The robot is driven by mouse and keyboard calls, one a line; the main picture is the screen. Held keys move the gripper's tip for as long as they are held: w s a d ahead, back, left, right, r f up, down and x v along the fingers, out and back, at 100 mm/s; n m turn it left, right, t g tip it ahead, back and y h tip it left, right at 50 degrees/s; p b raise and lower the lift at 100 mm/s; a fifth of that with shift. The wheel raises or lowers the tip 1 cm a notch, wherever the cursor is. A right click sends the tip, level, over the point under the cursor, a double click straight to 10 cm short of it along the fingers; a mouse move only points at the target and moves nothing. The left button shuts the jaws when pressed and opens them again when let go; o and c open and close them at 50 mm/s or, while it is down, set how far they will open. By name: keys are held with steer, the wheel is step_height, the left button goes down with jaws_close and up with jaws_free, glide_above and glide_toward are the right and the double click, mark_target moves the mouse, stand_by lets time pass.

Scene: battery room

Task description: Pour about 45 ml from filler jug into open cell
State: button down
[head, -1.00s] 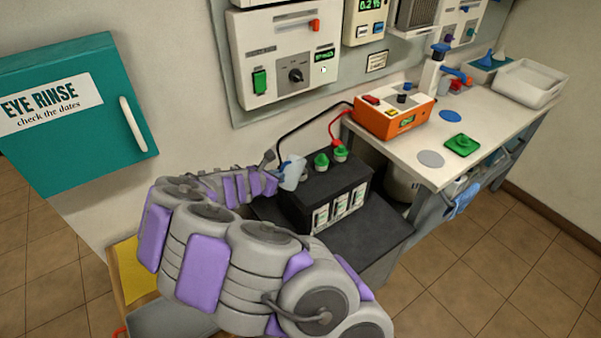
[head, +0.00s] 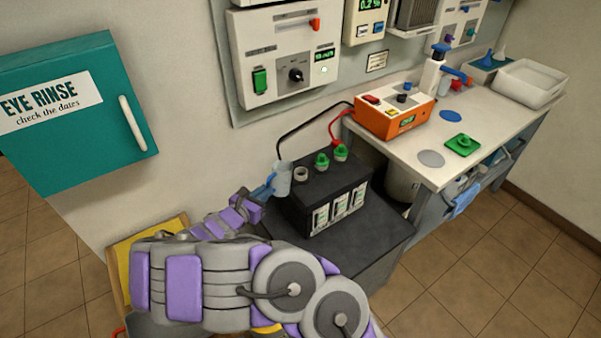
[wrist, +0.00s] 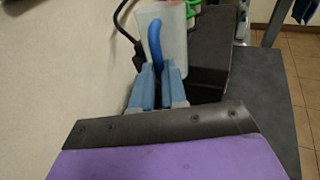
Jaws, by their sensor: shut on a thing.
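The filler jug (head: 282,180), a translucent pale cup with a blue handle, is roughly upright at the left end of the black battery (head: 322,196). My gripper (head: 266,190) is shut on its handle. In the wrist view the jug (wrist: 174,38) stands beyond the blue fingers (wrist: 157,86), with the blue handle (wrist: 155,45) between them. The open cell (head: 301,173) is an uncapped round port on the battery's top, just right of the jug. Two other ports carry green caps (head: 321,160). I cannot tell the liquid level in the jug.
The battery stands on a dark stand (head: 372,241) beside the wall. A black cable runs behind the jug and a red lead (head: 335,128) reaches the battery's back.

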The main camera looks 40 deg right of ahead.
steer(key=shift+a+f+t+h, duration=0.15)
steer(key=shift+a+f+h, duration=0.15)
steer(key=shift+f+h, duration=0.2)
steer(key=shift+a+f+t+h, duration=0.15)
steer(key=shift+a+f+h, duration=0.1)
steer(key=shift+f+h, duration=0.25)
steer(key=c, duration=1.7)
jaws_free()
jaws_close()
steer(key=shift+r+p, duration=1.35)
steer(key=shift+r, duration=1.15)
